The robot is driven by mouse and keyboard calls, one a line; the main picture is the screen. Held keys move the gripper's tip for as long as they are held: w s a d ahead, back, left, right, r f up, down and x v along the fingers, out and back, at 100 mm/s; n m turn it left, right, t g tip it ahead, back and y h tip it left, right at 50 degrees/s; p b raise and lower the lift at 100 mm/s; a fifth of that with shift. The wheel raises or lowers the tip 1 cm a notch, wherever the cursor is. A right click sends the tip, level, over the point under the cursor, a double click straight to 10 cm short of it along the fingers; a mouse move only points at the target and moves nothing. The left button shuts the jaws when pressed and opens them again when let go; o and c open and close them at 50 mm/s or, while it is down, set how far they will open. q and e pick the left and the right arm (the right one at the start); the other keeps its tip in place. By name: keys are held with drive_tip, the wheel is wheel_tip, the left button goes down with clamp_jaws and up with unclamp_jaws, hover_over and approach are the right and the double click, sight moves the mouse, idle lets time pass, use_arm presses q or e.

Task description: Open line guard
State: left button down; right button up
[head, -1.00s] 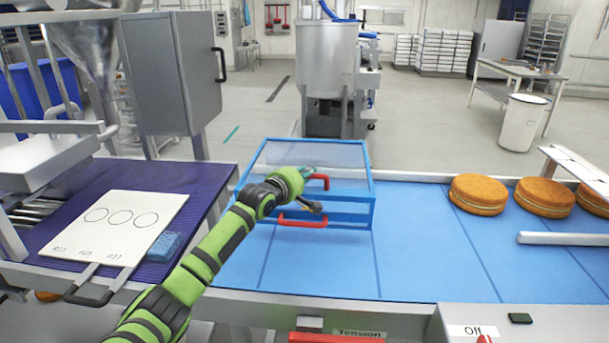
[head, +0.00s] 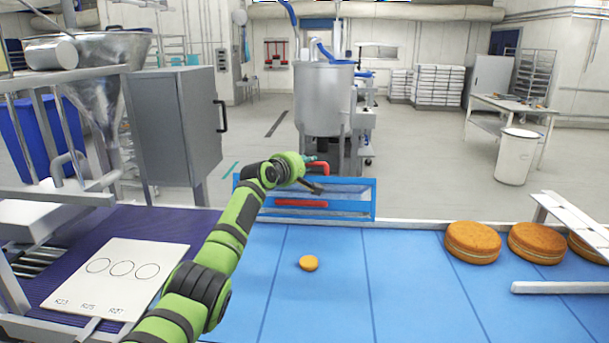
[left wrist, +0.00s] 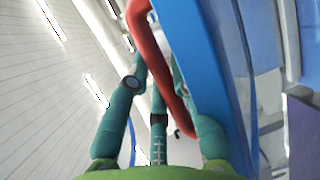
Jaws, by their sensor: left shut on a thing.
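The line guard (head: 367,200) is a blue-framed clear cover at the far edge of the blue conveyor belt. It stands raised and tipped back, with the belt in front of it uncovered. It has a red upper handle (head: 321,168) and a red lower bar (head: 301,203). My left gripper (head: 312,160) is shut on the upper handle. In the left wrist view, the green fingers lie around the red handle (left wrist: 158,65), beside the blue frame (left wrist: 205,75). The fingertips are partly hidden. My right gripper is not in view.
A small round orange-brown piece (head: 309,263) lies on the blue belt (head: 400,280). Several large filled rounds (head: 473,242) sit at the right, near a white rail (head: 560,287). A white board with three circles (head: 115,275) lies at left. A grey cabinet (head: 175,125) stands behind it.

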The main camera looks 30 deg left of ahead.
use_arm(q)
drive_tip(key=shift+w+a+r, duration=0.2)
drive_tip(key=shift+w+r, duration=0.15)
drive_tip(key=shift+r, duration=0.3)
drive_tip(key=shift+w+a+r, duration=0.1)
drive_tip(key=shift+w+r, duration=0.2)
drive_tip(key=shift+r, duration=0.55)
drive_tip(key=c, duration=1)
unclamp_jaws()
drive_tip(key=shift+c, duration=0.2)
drive_tip(key=shift+w+a+f, duration=0.1)
drive_tip(key=shift+w+f, duration=0.05)
drive_tip(key=shift+f, duration=0.3)
drive_tip(key=shift+s+r, duration=0.1)
drive_tip(key=shift+s, duration=1)
drive_tip(key=s+r, duration=0.2)
drive_tip(key=s, duration=0.7)
drive_tip(key=shift+s+d, duration=0.25)
drive_tip(key=shift+d, duration=0.05)
